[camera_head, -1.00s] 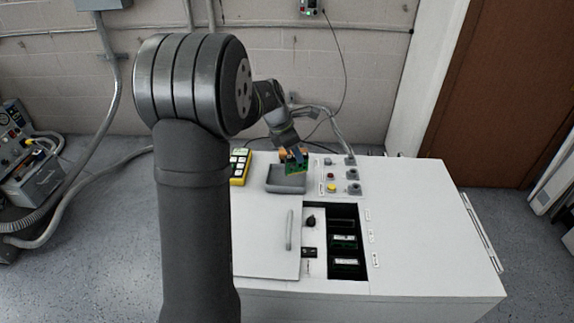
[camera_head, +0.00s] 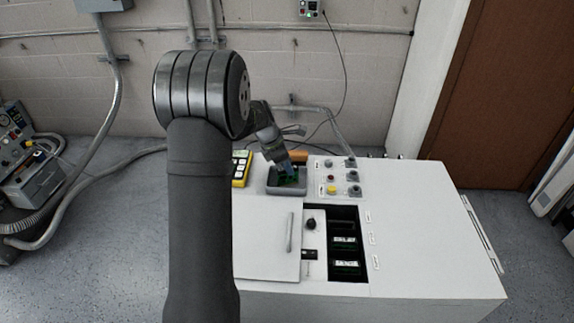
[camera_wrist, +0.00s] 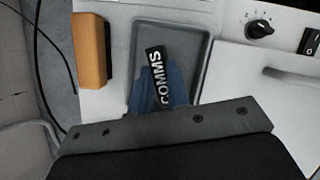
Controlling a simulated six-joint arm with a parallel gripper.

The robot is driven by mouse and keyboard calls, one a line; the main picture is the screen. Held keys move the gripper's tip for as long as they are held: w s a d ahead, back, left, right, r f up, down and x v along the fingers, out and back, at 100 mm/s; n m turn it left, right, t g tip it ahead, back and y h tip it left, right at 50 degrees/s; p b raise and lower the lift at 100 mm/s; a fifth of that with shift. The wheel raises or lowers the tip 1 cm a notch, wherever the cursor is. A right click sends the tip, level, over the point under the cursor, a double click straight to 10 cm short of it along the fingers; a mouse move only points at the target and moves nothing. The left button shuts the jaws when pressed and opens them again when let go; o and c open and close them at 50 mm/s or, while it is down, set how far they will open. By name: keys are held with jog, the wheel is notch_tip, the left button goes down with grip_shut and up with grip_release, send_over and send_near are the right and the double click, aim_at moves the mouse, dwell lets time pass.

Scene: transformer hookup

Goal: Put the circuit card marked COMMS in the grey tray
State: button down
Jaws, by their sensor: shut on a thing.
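The green circuit card (camera_head: 290,178) is low inside the grey tray (camera_head: 286,190) in the head view. In the wrist view its black edge label reads COMMS (camera_wrist: 156,70), and it lies over the tray floor within the tray's rim (camera_wrist: 206,55). My gripper (camera_head: 284,168) comes down over the tray and is shut on the card; its blue fingers (camera_wrist: 160,88) show in the wrist view beside the label. Whether the card touches the tray floor cannot be told. The card's lower part is hidden.
An orange block (camera_wrist: 91,50) lies beside the tray. A yellow keypad device (camera_head: 241,168) stands left of it. Buttons and knobs (camera_head: 331,178) are to its right. An open slot bay (camera_head: 344,243) holds other cards in front. The cabinet's right top is clear.

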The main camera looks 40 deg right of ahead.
aim_at(293, 167)
jog(key=c, duration=1.4)
grip_release()
jog(key=v, duration=1.2)
jog(key=shift+r, duration=0.15)
jog(key=x, duration=1.2)
jog(key=shift+d+r, duration=0.1)
jog(key=shift+r, duration=1.65)
